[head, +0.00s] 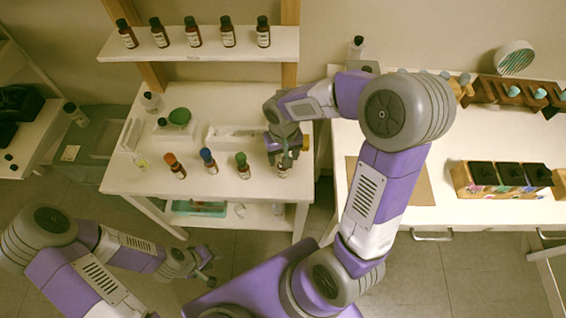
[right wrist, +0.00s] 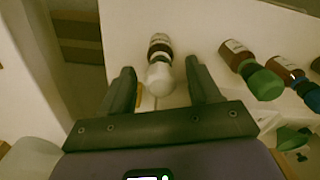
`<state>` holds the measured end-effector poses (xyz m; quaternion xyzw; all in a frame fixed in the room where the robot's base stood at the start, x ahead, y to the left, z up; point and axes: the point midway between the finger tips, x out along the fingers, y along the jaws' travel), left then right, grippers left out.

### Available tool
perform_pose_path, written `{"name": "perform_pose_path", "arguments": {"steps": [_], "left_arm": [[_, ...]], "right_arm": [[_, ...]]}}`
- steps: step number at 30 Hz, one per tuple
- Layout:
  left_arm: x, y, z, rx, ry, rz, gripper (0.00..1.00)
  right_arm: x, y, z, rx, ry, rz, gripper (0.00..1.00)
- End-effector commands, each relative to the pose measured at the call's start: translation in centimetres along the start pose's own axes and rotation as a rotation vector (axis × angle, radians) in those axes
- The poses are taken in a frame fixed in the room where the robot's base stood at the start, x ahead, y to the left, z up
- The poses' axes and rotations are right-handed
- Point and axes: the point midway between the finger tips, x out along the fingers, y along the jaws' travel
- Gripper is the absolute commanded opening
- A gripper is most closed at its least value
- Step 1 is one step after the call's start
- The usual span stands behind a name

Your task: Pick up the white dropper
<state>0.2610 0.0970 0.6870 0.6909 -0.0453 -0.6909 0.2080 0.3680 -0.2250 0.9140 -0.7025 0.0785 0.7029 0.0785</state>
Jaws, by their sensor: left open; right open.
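The white dropper (right wrist: 160,78) tops a small bottle with a dark band, and its white bulb points toward my right gripper. My right gripper (right wrist: 160,70) is open, with one finger on each side of the white dropper and a gap on both sides. In the head view, the right gripper (head: 283,160) is over the right end of the front bottle row and hides most of that bottle (head: 283,172). My left gripper (head: 208,267) is open and empty, low in front of the table.
Bottles with orange (head: 175,166), blue (head: 208,161) and green (head: 243,166) tops stand left of the right gripper on the white table (head: 230,98). A shelf (head: 200,46) with several brown bottles is behind. A second table (head: 460,215) is at the right.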

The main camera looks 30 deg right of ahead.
Motion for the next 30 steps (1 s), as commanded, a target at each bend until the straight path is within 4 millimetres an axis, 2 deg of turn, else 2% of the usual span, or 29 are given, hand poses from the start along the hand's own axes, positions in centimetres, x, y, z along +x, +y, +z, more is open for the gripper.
{"name": "perform_pose_path", "arguments": {"steps": [7, 12, 15, 25, 30], "left_arm": [[0.0, 0.0, 0.0, 0.000, 0.000, 0.000, 0.43], [0.0, 0.0, 0.0, 0.000, 0.000, 0.000, 0.43], [0.0, 0.0, 0.0, 0.000, 0.000, 0.000, 0.43], [-0.1, 0.1, 0.0, 0.000, 0.000, 0.000, 0.43], [-0.9, 0.3, 0.0, 0.000, 0.000, 0.000, 0.43]], "right_arm": [[0.1, 0.0, 0.0, 0.000, 0.001, 0.000, 0.62], [0.1, 0.0, 0.0, 0.000, 0.001, 0.000, 0.36], [0.1, 0.0, 0.0, 0.000, 0.001, 0.000, 0.24], [-0.2, 0.0, 0.0, 0.000, 0.002, -0.001, 0.24], [-2.6, 0.0, -0.1, -0.001, 0.007, -0.001, 0.24]]}}
